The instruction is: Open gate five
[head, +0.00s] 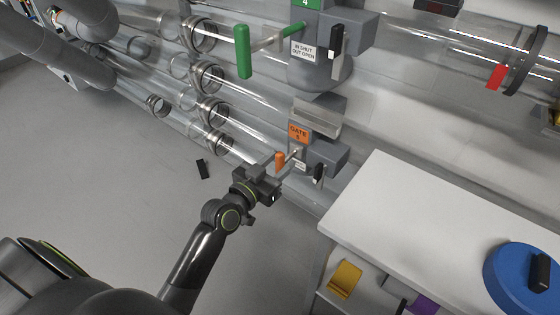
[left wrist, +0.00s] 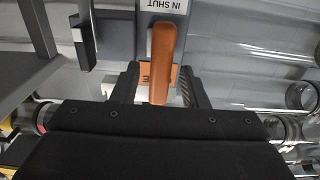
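Gate five's orange plate (head: 299,133) is on a grey housing on the lower clear tubes, with its number small in the head view. Its orange handle (head: 280,160) sticks out toward my left gripper (head: 270,178). In the left wrist view, the orange handle (left wrist: 162,50) points down the picture between the two dark fingers of my left gripper (left wrist: 158,88). The fingers are spread, with gaps showing beside the handle. The handle's end is close to the gripper body. An upside-down label (left wrist: 165,5) reads "IN SHUT". My right gripper is not in view.
A green handle (head: 243,52) with a green plate marked 4 (head: 305,3) is above. A black-and-white lever (head: 319,175) is right of gate five. A white table (head: 420,215) with a blue round object (head: 505,283) stands at lower right. Floor at left is mostly clear.

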